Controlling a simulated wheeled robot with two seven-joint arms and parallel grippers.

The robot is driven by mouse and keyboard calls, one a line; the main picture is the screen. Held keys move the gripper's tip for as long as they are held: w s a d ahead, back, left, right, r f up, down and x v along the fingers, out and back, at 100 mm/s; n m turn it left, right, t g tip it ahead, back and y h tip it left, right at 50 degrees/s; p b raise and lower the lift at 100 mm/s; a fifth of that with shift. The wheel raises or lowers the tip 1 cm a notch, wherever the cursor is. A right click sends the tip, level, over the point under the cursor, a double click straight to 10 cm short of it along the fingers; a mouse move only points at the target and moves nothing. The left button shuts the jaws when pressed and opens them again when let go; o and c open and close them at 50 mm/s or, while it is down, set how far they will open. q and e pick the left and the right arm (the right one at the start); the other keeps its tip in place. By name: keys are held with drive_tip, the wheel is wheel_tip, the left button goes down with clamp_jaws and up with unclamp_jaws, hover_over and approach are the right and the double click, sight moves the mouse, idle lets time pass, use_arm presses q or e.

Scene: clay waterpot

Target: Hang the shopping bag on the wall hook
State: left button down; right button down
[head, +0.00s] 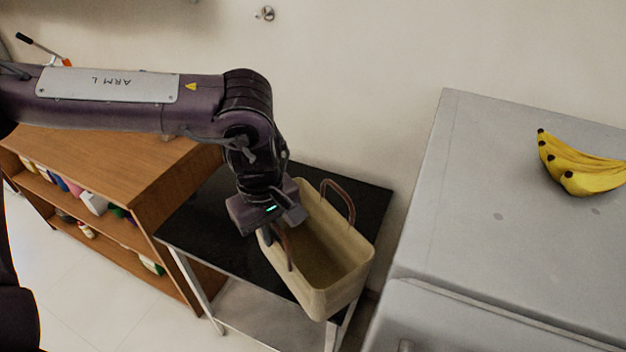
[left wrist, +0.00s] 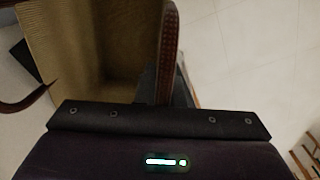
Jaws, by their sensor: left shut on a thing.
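The beige shopping bag (head: 345,285) is open at the top, with two brown handles, over the black side table. I cannot tell whether its base touches the tabletop. My left gripper (head: 272,236) is at the bag's left rim, shut on the near handle (head: 286,250). The far handle (head: 340,198) stands free. In the left wrist view the held handle (left wrist: 168,45) rises beside the bag's open inside (left wrist: 95,40); the fingertips are mostly hidden. The wall hook (head: 265,13) is small and metallic, high on the wall and well above the bag. My right gripper is out of view.
The black table (head: 215,220) stands between a wooden shelf unit (head: 110,165) holding bottles and a grey fridge-like cabinet (head: 500,230) on the right. Bananas (head: 580,170) lie on the cabinet top. The wall between the bag and the hook looks bare.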

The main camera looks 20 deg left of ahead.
use_arm(q)
drive_tip(key=w+a+r+n+p, duration=0.3)
drive_tip(key=w+a+r+n, duration=0.3)
drive_tip(key=w+a+r, duration=0.2)
drive_tip(key=shift+w+a+r+p, duration=0.3)
drive_tip(key=shift+w+a, duration=0.35)
drive_tip(key=shift+a, duration=0.4)
drive_tip(key=shift+f, duration=0.15)
wheel_tip(320, 180, down, 20)
drive_tip(key=b, duration=0.3)
drive_tip(key=shift+r, duration=0.25)
drive_tip(key=shift+f, duration=0.1)
